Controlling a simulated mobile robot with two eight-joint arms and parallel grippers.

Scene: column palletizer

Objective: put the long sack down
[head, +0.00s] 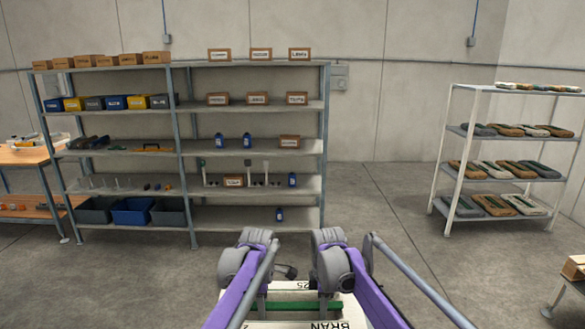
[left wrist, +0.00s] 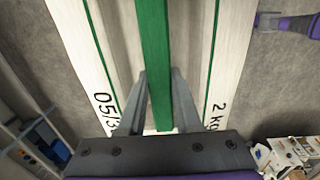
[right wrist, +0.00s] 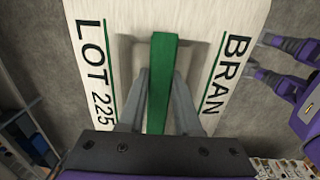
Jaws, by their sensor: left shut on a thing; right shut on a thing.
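The long sack (head: 290,287) is white with black print such as BRAN and a green strip along its middle. It lies low in front of me at the bottom of the head view, partly hidden by my arms. In the left wrist view, my left gripper (left wrist: 158,80) is shut on the sack's green strip (left wrist: 155,40), with white sack cloth (left wrist: 72,25) either side. In the right wrist view, my right gripper (right wrist: 160,78) is shut on the same strip (right wrist: 160,55). Grey floor shows beyond the sack's edges in both wrist views.
A grey shelf unit (head: 250,105) with boxes, bins and bottles stands ahead. A white rack (head: 500,130) holding folded sacks stands at right. An orange-topped bench (head: 25,157) is at left, and a low stand (head: 575,284) at the right edge. Floor between shelf and rack is clear.

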